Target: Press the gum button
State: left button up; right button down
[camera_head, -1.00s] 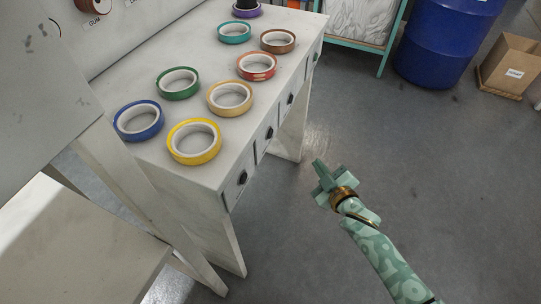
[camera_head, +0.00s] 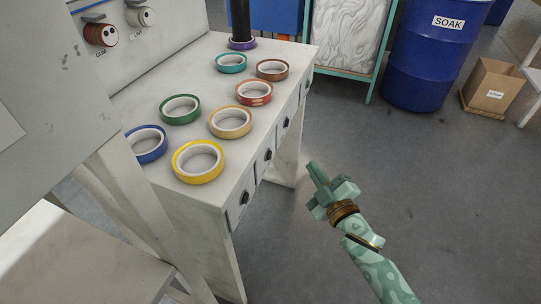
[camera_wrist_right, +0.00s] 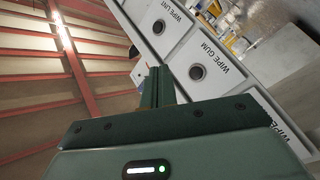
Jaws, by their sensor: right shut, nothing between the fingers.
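On the pale wall panel at the upper left of the head view is a round brown-red part (camera_head: 101,35) with two dark spots, labelled GUM. It has the look of a spool or knob, and I cannot tell whether it presses in. My right gripper (camera_head: 319,180) is in the air right of the table, well away from the panel. Its fingers are together and empty, and they also show in the right wrist view (camera_wrist_right: 157,84). The wrist view shows a dark round knob (camera_wrist_right: 196,72) on a face labelled WIPE GUM. My left gripper is not in view.
A white table (camera_head: 218,62) with drawers carries several coloured tape rolls, including a yellow one (camera_head: 197,161). A similar white part (camera_head: 140,17) labelled LINT is beside the GUM one. A blue SOAK barrel (camera_head: 432,60) and a cardboard box (camera_head: 491,86) stand behind.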

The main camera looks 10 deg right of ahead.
aim_at(269, 155)
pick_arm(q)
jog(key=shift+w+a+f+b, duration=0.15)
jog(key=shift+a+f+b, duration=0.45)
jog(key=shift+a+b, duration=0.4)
pick_arm(e)
jog(key=w+a, duration=0.4)
jog(key=a, duration=0.2)
jog(key=shift+w+a, duration=0.2)
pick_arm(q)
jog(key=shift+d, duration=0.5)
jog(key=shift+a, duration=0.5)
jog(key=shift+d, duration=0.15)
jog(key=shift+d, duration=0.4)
pick_arm(e)
jog(key=shift+w+a, duration=0.25)
jog(key=shift+a, duration=0.1)
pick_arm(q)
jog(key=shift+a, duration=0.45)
pick_arm(e)
jog(key=shift+a, duration=0.1)
